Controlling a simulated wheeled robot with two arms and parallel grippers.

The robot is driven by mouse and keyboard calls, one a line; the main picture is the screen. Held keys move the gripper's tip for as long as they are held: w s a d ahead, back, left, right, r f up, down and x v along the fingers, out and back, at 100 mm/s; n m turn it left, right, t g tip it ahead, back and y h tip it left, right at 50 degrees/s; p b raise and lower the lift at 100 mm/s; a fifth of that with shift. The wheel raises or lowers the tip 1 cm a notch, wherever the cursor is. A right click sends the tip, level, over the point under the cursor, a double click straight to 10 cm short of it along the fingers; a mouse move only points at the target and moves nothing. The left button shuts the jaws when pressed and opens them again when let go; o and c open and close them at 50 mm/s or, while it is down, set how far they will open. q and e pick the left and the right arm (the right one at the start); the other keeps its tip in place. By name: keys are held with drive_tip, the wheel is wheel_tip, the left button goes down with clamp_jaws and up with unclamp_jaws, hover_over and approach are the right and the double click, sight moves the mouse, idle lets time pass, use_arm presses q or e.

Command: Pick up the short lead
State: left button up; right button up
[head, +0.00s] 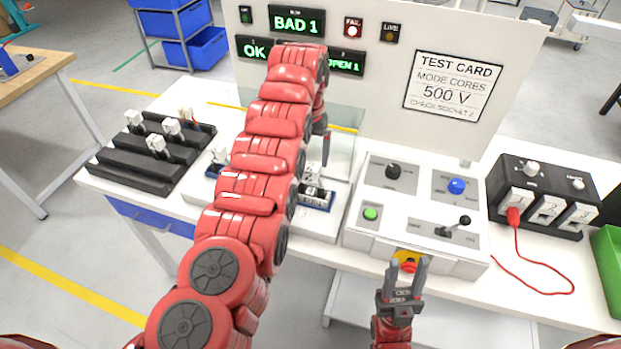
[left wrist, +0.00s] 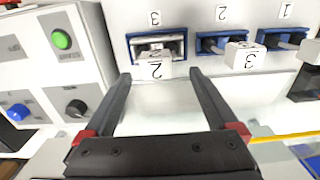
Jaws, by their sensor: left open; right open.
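No lead is marked as short. A red lead (head: 545,291) runs from a red plug (head: 513,216) in the black box at right and lies curved on the table. In the left wrist view, white block "2" (left wrist: 154,66) is at blue-framed socket 3, and white block "3" (left wrist: 245,57) is at socket 2. My left gripper (head: 325,146) is over the test fixture, largely hidden by my arm. In its wrist view its open jaws (left wrist: 160,76) point at block "2", with nothing held. My right gripper (head: 407,264) is open and empty at the table's front edge.
A black rack (head: 120,172) with several white plugs (head: 171,127) stands at left. A control box (head: 400,222) with knobs and a lever is right of centre. The black socket box (head: 545,190) and a green bin (head: 609,262) are at right. An upright panel (head: 370,75) closes the back.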

sight(310, 167)
use_arm(q)
drive_tip(key=f+p, duration=0.1)
drive_tip(key=f, duration=0.2)
drive_tip(key=f+p, duration=0.1)
drive_tip(key=shift+s+d+f+p, duration=0.1)
drive_tip(key=shift+d+f+p, duration=0.15)
drive_tip(key=shift+p, duration=0.1)
drive_tip(key=shift+f, duration=0.15)
clamp_jaws()
